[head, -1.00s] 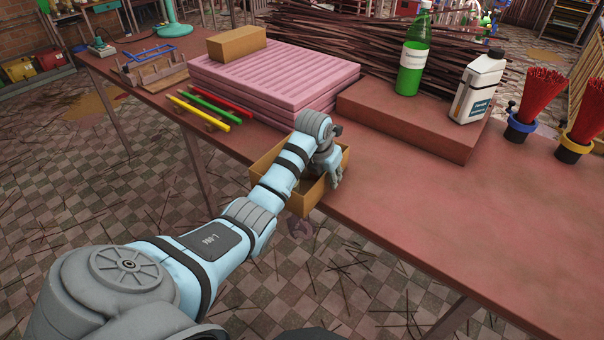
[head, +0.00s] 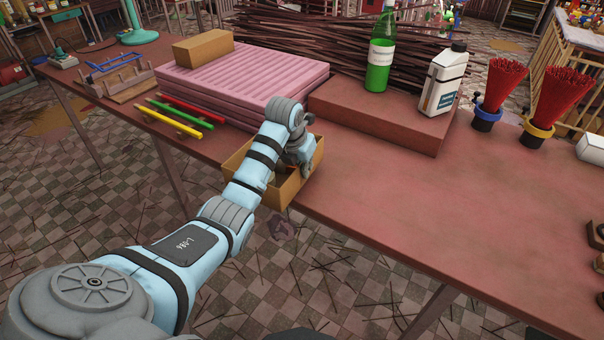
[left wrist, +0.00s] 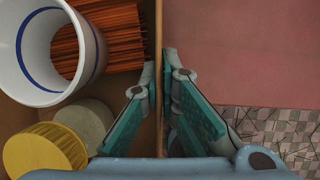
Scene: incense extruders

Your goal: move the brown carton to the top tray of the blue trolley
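An open-topped brown carton (head: 288,190) sits at the near edge of the table, partly covered by my left arm. In the left wrist view its wall (left wrist: 158,120) runs between the fingers of my left gripper (left wrist: 160,68). The fingertips close in on both sides of the wall; the left finger is inside the carton. In the head view the left gripper (head: 305,165) is at the carton's right side. The carton holds a white cup with a blue ring (left wrist: 88,62), orange-brown sticks (left wrist: 110,35) and a yellow ribbed lid (left wrist: 42,152). No blue trolley is visible. My right gripper is not in view.
Behind the carton are a pink stack (head: 245,80) with a closed brown box (head: 203,47), and a raised block (head: 375,120) with a green bottle (head: 380,65) and white jug (head: 440,82). Red stick bundles (head: 497,90) stand right. The table's right middle (head: 440,210) is clear.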

